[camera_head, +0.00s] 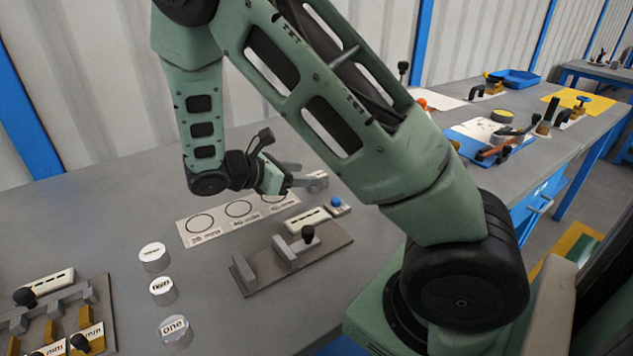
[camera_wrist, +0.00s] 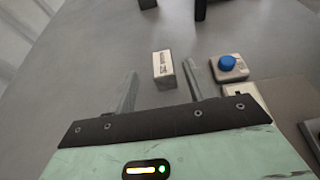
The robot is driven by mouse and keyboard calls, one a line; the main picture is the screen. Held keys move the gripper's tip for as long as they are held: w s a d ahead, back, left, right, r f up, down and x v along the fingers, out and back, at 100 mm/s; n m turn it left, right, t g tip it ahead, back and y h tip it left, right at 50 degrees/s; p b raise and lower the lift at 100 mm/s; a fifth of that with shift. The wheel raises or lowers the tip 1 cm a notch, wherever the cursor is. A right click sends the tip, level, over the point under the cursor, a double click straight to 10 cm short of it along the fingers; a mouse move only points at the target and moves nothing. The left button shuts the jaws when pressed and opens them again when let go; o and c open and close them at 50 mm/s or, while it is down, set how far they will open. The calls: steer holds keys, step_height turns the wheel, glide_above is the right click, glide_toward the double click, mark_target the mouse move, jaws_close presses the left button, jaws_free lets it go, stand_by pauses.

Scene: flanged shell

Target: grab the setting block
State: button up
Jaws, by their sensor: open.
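The setting block, seen as a small grey block with a white printed label (camera_wrist: 163,68), stands on the grey bench; the print is too small to read. It also shows in the head view (camera_head: 318,180), just past my fingertips. My gripper (camera_wrist: 160,80) is open, with one finger to each side of the block in the wrist view and a gap on both sides. The block lies around the level of the fingertips. In the head view my gripper (camera_head: 301,174) is low over the bench and partly hides the block.
A blue button on a small base (camera_wrist: 228,66) sits right of the block. A brown fixture plate (camera_head: 295,258) lies nearer. A card with printed circles (camera_head: 202,224) lies left, partly under my gripper. Three labelled cylinders (camera_head: 162,291) and another fixture (camera_head: 60,318) stand at left.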

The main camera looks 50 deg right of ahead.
mark_target(316, 175)
steer(key=x, duration=0.4)
steer(key=shift+s+d+f, duration=0.15)
steer(key=shift+s+f, duration=0.05)
steer(key=shift+f, duration=0.05)
jaws_close()
steer(key=shift+r, duration=0.15)
